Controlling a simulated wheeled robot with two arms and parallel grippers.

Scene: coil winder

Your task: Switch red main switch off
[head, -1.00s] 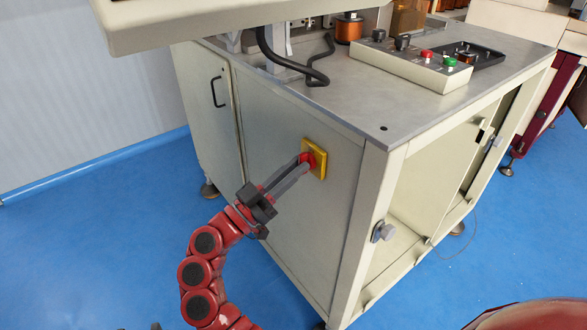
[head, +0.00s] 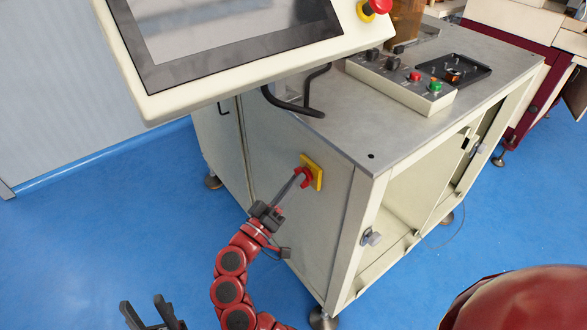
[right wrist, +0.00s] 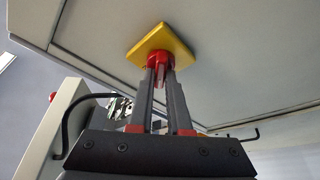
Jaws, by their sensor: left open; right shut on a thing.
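The red main switch (head: 305,175) sits on a yellow square plate (head: 315,168) on the side panel of the machine cabinet (head: 335,215). My right gripper (head: 299,178) reaches up to it and is shut on the red knob. In the right wrist view the two fingers (right wrist: 160,78) close on both sides of the red knob (right wrist: 158,58), in front of the yellow plate (right wrist: 172,42). The knob's markings and exact angle cannot be read. My left gripper (head: 150,314) is open and empty at the bottom left, well away from the switch.
A tilted screen panel (head: 230,40) with a red button (head: 380,5) overhangs the cabinet top. A control box (head: 400,82) with knobs and buttons stands on top, beside a black tray (head: 455,68). A black cable (head: 295,106) hangs near the screen. Blue floor is free at left.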

